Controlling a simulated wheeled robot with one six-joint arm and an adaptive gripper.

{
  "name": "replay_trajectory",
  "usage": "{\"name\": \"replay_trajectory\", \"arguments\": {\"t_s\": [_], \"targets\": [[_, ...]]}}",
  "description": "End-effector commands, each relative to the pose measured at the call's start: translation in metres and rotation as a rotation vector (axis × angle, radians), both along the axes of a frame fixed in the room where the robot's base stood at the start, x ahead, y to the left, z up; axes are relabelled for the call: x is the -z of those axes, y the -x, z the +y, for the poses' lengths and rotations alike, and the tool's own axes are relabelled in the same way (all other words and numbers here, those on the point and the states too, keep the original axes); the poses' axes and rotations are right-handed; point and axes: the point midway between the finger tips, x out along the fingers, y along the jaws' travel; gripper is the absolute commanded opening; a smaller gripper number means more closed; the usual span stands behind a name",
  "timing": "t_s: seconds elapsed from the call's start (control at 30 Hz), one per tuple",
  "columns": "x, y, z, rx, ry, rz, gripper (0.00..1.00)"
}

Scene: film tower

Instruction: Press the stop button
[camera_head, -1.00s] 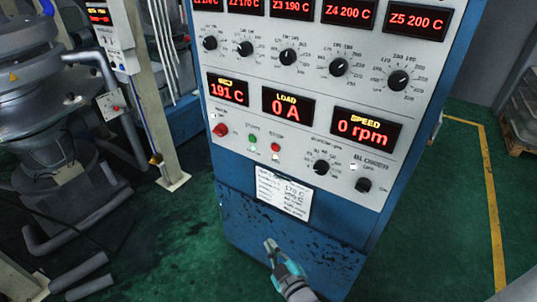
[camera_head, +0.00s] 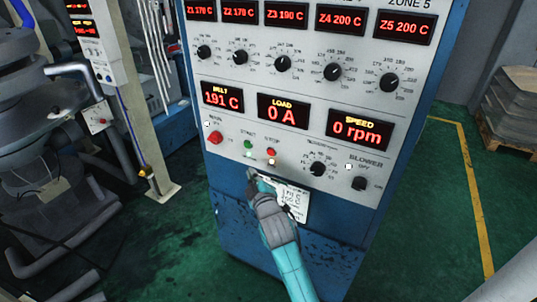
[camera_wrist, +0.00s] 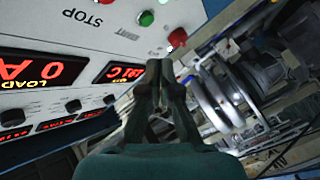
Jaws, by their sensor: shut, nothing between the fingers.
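The red stop button (camera_head: 271,152) sits on the pale panel of the blue control cabinet, under the LOAD display. The green start button (camera_head: 248,144) is just left of it. My gripper (camera_head: 252,173) is shut and empty, with its tips just below the two buttons in the head view. I cannot tell its distance from the panel. In the wrist view my closed fingers (camera_wrist: 160,68) point along the panel, which appears turned round. The STOP label (camera_wrist: 82,18) and green button (camera_wrist: 147,18) show there; the stop button is mostly cut off at the top edge.
A red knob (camera_head: 215,137) stands out left of the start button. Several black dials (camera_head: 318,169) stick out of the panel. A paper note (camera_head: 292,202) hangs below, partly behind my gripper.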

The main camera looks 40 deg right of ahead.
Motion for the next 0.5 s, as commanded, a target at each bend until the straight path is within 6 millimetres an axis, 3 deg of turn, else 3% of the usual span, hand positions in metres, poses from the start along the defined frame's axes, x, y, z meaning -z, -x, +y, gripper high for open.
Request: {"name": "replay_trajectory", "arguments": {"t_s": [0.33, 0.5], "targets": [[0.0, 0.0, -0.001, 0.001, 0.0, 0.001, 0.0], [0.0, -0.004, -0.012, 0.002, -0.002, 0.0, 0.0]]}}
